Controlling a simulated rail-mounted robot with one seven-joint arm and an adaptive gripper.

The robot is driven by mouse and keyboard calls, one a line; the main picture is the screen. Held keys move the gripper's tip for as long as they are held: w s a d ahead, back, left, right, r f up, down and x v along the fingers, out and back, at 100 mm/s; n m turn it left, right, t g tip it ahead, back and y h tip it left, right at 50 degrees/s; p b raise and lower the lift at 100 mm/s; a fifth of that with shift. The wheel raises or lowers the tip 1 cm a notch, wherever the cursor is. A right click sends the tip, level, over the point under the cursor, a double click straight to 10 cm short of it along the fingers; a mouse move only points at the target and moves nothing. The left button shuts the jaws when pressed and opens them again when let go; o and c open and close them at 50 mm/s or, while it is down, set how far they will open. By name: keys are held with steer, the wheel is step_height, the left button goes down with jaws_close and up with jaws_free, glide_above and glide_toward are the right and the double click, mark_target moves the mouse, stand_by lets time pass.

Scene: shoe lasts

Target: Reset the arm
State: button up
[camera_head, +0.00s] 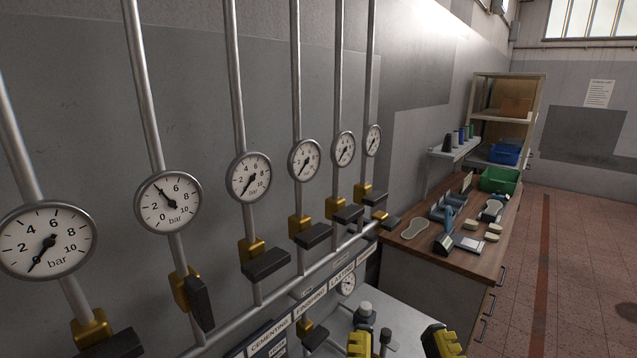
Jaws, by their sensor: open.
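My gripper (400,342) shows at the bottom edge, right of centre. Its two yellow and black fingers are spread well apart. I see nothing held between them. The rest of my arm is below the picture. A grey bench or cabinet top (398,318) lies behind the fingers, with a dark fitting with a light round cap (365,309) beside the left finger. I cannot tell how far the fingers are from either.
Several vertical pipes with gauges (168,202) and brass valves with black handles (197,302) line the left wall. The second handle lies along its pipe. A wooden workbench (480,262) with shoe lasts, tools and a green bin (500,180) stands behind. Floor at right (590,270) is clear.

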step_height(320, 180, up, 23)
steer(key=p, duration=2)
steer(key=shift+r+p, duration=0.2)
steer(key=shift+p, duration=0.15)
